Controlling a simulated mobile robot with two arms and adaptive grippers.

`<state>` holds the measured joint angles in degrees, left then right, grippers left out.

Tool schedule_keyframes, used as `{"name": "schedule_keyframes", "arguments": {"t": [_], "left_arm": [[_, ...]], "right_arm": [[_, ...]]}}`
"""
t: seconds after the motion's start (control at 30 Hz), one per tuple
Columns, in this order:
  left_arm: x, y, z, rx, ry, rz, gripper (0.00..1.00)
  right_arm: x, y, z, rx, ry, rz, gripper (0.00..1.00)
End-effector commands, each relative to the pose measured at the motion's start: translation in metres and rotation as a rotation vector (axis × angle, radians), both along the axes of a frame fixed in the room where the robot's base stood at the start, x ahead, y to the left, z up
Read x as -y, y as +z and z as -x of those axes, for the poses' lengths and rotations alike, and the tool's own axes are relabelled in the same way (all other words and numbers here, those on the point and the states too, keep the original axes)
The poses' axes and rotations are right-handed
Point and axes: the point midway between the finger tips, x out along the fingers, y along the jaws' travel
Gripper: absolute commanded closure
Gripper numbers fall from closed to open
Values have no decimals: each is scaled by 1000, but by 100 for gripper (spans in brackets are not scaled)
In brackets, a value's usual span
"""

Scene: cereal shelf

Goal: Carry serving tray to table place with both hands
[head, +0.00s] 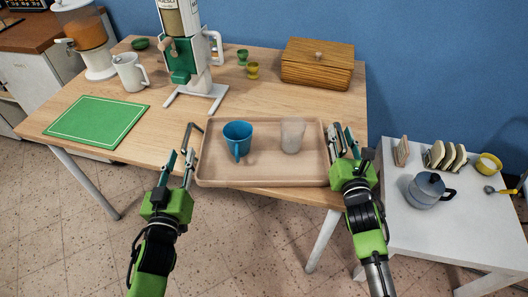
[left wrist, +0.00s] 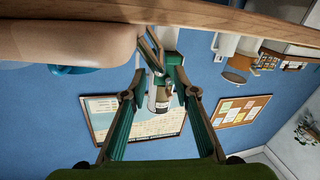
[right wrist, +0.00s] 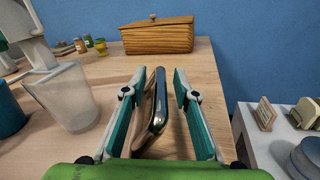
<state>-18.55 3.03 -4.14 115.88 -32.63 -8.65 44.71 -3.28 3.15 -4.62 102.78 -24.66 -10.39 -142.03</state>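A light wooden serving tray (head: 265,176) sits at the table's front edge, bearing a blue mug (head: 238,137) and a clear cup (head: 292,135). Its metal handles stand at both short sides. My left gripper (head: 178,158) is open beside the tray's left side; in the left wrist view the left handle (left wrist: 150,52) lies beyond the spread fingers. My right gripper (head: 345,143) is at the right handle. In the right wrist view, that handle (right wrist: 157,100) stands between its open fingers, with gaps on both sides. A green placemat (head: 97,121) lies flat on the table's left part.
A cereal dispenser (head: 187,60) stands behind the tray, with a white mug (head: 130,72) left of it. A wooden bread box (head: 317,64) is at the back right.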

Motion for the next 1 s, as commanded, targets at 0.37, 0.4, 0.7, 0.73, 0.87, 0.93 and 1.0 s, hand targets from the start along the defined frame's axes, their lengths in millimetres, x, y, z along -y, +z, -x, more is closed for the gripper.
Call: {"name": "schedule_keyframes", "arguments": {"t": [0.37,0.4,0.7,0.73,0.87,0.93,1.0], "left_arm": [[0,1,34,1,0,1,73],[0,1,34,1,0,1,73],[0,1,34,1,0,0,73],[0,0,34,1,0,0,73],[0,0,34,1,0,0,73],[0,0,34,1,0,0,73],[0,0,34,1,0,0,73]], "right_arm": [[0,-1,4,-1,0,1,73],[0,-1,8,-1,0,1,73],[1,-2,64,-4,0,1,73],[1,-2,70,-4,0,0,73],[1,-1,93,-3,0,0,73],[1,-1,103,-2,-1,-1,73],[1,-1,111,-2,-2,0,73]]}}
